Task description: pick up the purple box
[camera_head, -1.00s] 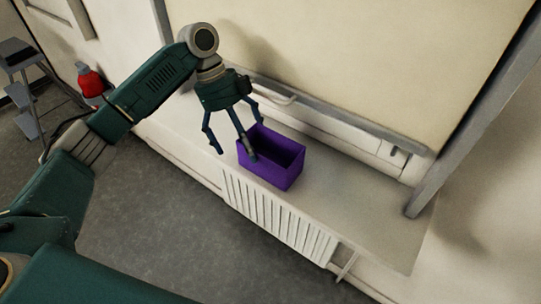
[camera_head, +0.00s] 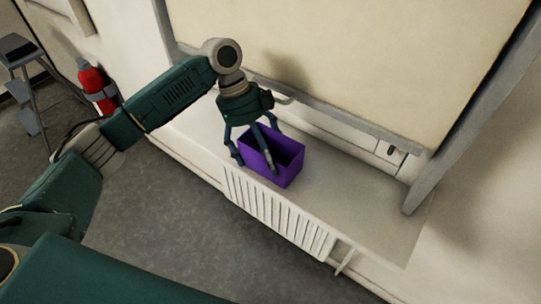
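The purple box (camera_head: 285,172) is open-topped and stands upright on a pale sill (camera_head: 345,205) above a radiator. My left gripper (camera_head: 256,162) is over the box's left part, pointing down with its fingers spread. One finger is outside the box's left side, and another crosses in front of the near wall. A further finger is partly hidden near the far side. I cannot tell whether any finger touches the box. My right gripper is not in view.
A white ribbed radiator (camera_head: 275,215) is below the sill. A pale blind (camera_head: 350,60) in a grey frame rises behind it. A red extinguisher (camera_head: 92,80) and a step stool (camera_head: 25,60) are at the left. The sill is clear right of the box.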

